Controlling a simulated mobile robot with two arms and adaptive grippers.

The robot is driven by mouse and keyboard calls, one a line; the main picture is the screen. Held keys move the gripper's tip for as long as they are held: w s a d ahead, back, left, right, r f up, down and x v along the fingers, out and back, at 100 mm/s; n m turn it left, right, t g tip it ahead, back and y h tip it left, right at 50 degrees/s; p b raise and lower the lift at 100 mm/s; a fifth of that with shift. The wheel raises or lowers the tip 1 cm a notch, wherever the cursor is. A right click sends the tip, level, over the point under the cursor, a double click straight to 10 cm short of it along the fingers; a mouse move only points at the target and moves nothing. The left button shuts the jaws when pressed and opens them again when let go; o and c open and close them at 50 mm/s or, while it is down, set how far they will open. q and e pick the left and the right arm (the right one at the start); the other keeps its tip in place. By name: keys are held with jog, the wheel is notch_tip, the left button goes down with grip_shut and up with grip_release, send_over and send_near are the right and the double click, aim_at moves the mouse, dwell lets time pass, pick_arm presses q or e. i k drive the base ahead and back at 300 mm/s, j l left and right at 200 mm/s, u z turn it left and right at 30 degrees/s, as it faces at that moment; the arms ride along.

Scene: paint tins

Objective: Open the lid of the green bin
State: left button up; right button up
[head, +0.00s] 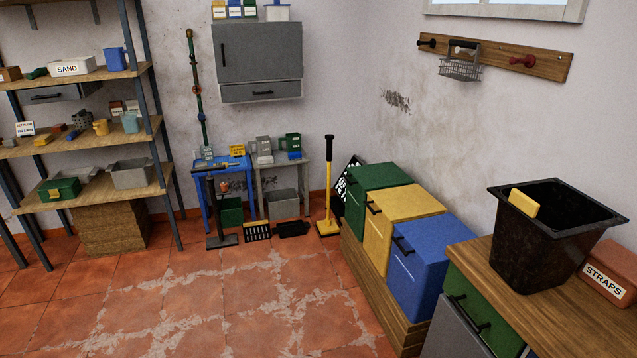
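The green bin (375,204) is the farthest of a row of three lidded bins along the right wall. Its flat green lid (380,176) looks shut. A dark handle shows at the bin's upper front edge, partly beside the yellow bin. The yellow bin (385,243) and the blue bin (422,281) stand nearer to me in the same row, also with lids down. Neither of my grippers is in the head view.
A wooden plinth (372,293) carries the bins. A wooden-topped cabinet (560,318) at right holds a black bucket (540,245) and a STRAPS box (606,276). A yellow-based tool (328,227) stands beyond the bins. The tiled floor (190,305) at left is clear.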

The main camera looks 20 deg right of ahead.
aim_at(381, 175)
jog(key=i+j+z, duration=0.1)
jog(key=i+z, duration=0.35)
jog(key=i+j+z, duration=1.5)
jog(key=j+z, duration=0.2)
jog(key=j, duration=0.25)
jog(key=j+z, duration=0.5)
jog(key=j, duration=1.45)
